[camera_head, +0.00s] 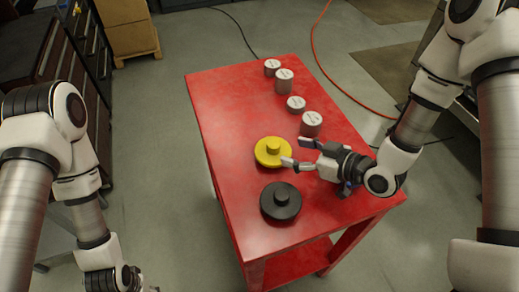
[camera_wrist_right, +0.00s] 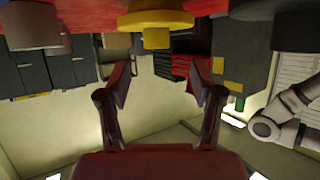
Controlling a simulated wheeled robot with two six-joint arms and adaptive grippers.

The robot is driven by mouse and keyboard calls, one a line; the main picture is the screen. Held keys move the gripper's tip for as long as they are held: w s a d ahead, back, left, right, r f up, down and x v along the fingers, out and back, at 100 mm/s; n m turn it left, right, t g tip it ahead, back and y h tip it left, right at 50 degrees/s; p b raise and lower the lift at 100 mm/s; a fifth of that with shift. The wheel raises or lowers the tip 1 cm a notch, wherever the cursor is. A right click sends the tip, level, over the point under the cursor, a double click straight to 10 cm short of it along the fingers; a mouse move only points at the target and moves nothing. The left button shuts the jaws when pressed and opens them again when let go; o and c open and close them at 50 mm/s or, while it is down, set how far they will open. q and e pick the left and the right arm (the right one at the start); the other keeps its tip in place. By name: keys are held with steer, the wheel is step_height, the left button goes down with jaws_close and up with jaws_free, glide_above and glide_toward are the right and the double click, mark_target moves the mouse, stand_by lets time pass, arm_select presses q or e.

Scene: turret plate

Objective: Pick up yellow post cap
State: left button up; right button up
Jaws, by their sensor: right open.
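The yellow post cap (camera_head: 268,155) is a round disc with a raised knob, lying flat on the red table (camera_head: 228,105). In the right wrist view the yellow cap (camera_wrist_right: 156,22) shows at the top middle, beyond the fingertips. My right gripper (camera_head: 299,152) is open and empty, just to the right of the cap with its fingers toward it. Its two spread fingers show in the right wrist view (camera_wrist_right: 160,78) with nothing between them. My left gripper (camera_head: 132,280) is low at the bottom left, partly cut off, away from the table.
A black cap (camera_head: 280,201) of like shape lies in front of the yellow one. Several grey cylinders stand along the table, including a tall one (camera_head: 311,124) close behind my right gripper and another (camera_head: 284,81) farther back. The table's left side is clear.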

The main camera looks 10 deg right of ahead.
mark_target(279, 147)
steer(key=shift+s+d+f, duration=0.15)
steer(key=shift+s+d, duration=0.05)
steer(key=shift+d, duration=0.05)
steer(key=shift+w+a+f+p, duration=0.1)
steer(key=shift+a+p, duration=0.05)
steer(key=shift+p, duration=0.25)
steer(key=p+x, duration=0.2)
steer(key=x, duration=0.4)
steer(key=shift+w, duration=0.35)
steer(key=shift+f, duration=0.1)
steer(key=shift+s, duration=0.1)
steer(key=shift+c, duration=0.6)
arm_select(q)
steer(key=r, duration=0.2)
steer(key=s+r, duration=0.1)
steer(key=shift+d+r, duration=0.1)
steer(key=shift+d, duration=0.3)
arm_select(e)
jaws_close()
